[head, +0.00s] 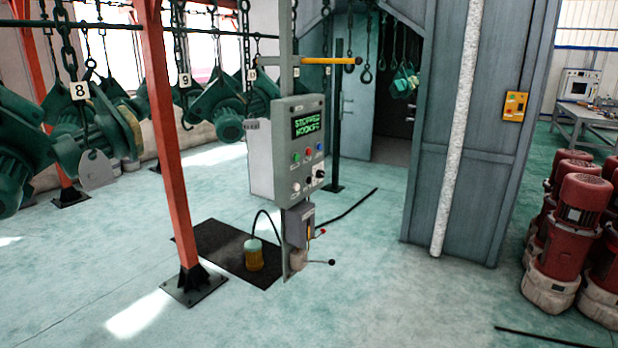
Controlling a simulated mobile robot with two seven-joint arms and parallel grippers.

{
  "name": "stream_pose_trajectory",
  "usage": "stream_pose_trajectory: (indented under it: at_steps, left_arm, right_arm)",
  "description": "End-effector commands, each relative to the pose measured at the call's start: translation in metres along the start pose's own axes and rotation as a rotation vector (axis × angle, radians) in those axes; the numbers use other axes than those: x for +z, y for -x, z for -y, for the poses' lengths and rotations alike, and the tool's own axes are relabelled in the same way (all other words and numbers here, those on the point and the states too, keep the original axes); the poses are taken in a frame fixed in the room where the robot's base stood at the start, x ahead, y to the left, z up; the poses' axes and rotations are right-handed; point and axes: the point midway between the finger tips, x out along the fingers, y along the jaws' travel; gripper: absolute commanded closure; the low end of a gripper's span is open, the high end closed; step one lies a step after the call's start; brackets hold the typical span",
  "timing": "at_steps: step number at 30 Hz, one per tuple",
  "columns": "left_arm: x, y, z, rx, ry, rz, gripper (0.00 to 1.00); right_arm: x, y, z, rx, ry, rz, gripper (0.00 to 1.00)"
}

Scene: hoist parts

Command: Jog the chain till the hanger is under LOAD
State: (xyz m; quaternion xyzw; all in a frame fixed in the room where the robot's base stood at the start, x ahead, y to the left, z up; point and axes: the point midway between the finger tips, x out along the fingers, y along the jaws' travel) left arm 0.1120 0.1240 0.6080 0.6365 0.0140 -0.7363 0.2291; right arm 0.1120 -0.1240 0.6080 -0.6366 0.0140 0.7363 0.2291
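A grey-green control panel (287,180) stands on a post in the middle. Its screen (307,123) shows green text reading STOPPED, with a HOOK line whose end is hard to read. Below the screen are a green button (296,157), a red button (308,153), a blue button (320,147) and several knobs. The overhead chain (65,40) carries hooks with number tags: 8 (80,91), 9 (184,80) and apparently 10 (251,75). Green motor parts hang near them. No LOAD sign is readable. Neither of my grippers is in view.
A red post (165,150) stands left of the panel. A grey booth (480,130) rises at right, and red motors (570,230) stand at far right. Open floor lies in front.

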Motion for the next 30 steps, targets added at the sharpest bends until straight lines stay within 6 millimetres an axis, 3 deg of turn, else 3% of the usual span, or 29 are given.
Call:
stream_pose_trajectory:
  at_steps: [14,18,30]
  left_arm:
    - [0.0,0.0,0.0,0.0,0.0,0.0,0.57]
    - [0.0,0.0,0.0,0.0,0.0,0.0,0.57]
    - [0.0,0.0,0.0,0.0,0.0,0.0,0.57]
  right_arm:
    - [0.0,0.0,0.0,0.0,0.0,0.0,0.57]
    - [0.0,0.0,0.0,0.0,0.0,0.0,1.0]
    - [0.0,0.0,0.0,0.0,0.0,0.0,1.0]
